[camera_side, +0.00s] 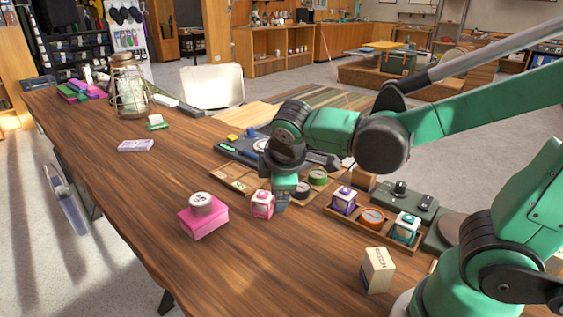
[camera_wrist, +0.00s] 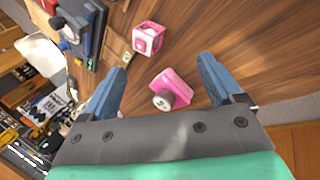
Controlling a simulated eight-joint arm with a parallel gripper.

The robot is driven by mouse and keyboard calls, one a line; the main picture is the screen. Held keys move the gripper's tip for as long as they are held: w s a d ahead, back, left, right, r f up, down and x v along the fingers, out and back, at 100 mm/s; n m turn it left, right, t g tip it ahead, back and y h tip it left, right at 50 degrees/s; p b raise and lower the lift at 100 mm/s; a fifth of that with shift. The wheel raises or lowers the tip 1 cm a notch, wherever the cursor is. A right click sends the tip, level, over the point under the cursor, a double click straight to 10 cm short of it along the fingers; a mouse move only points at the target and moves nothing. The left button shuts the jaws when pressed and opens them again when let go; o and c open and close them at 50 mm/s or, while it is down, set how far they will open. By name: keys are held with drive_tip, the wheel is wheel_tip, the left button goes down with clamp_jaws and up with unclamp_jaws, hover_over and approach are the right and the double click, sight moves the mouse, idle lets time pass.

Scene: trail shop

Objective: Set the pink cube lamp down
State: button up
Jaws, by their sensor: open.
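The pink cube lamp (camera_side: 262,205), a small pink and white cube with a round mark on its face, stands upright on the wooden table. My gripper (camera_side: 281,205) is low, just right of the lamp in the side view. In the wrist view, the lamp (camera_wrist: 149,39) lies beyond the fingertips of my open gripper (camera_wrist: 163,65) and is apart from both fingers. Nothing is held. Whether the fingertips touch the table cannot be told.
A pink box (camera_side: 204,222) with a round grey-white piece (camera_side: 201,203) on top stands left of the lamp. A wooden tray (camera_side: 387,239) at right holds purple and teal cubes and an orange roll. A small white box (camera_side: 377,270) stands in front. The front-left table is clear.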

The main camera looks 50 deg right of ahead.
drive_tip(key=s+m+y, duration=0.1)
drive_tip(key=m, duration=0.1)
drive_tip(key=s+m+t+y, duration=0.1)
drive_tip(key=m, duration=0.2)
drive_tip(key=s+r+m+t+y, duration=0.1)
drive_tip(key=s+m, duration=0.1)
drive_tip(key=m, duration=0.1)
drive_tip(key=shift+a, duration=0.1)
drive_tip(key=shift+o, duration=0.5)
drive_tip(key=shift+s+r+m+y, duration=0.15)
drive_tip(key=shift+m+y, duration=0.15)
drive_tip(key=shift+m, duration=0.4)
